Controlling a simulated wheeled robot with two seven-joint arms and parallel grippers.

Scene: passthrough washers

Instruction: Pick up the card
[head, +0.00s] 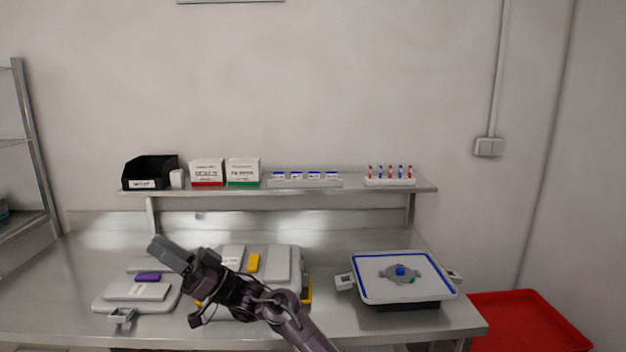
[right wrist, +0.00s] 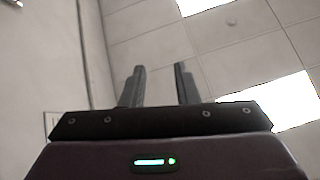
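No single thing is plainly the card. A pale flat rectangle (head: 137,292) lies on the left grey device (head: 104,300), and a white piece with small markings (head: 232,256) lies on the middle grey device (head: 277,262); I cannot tell whether either is the card. My right gripper (head: 168,254) is raised over the left part of the bench, its fingers pointing up and left. In the right wrist view its two fingers (right wrist: 159,88) stand apart with nothing between them. It covers part of the bench and the middle device. My left gripper is out of view.
A purple block (head: 148,277) and a yellow block (head: 254,262) lie on the devices. A blue-rimmed tray (head: 366,292) stands at right. The shelf (head: 225,191) holds a black bin (head: 150,172), boxes and racks. A red bin (head: 530,320) is beside the bench.

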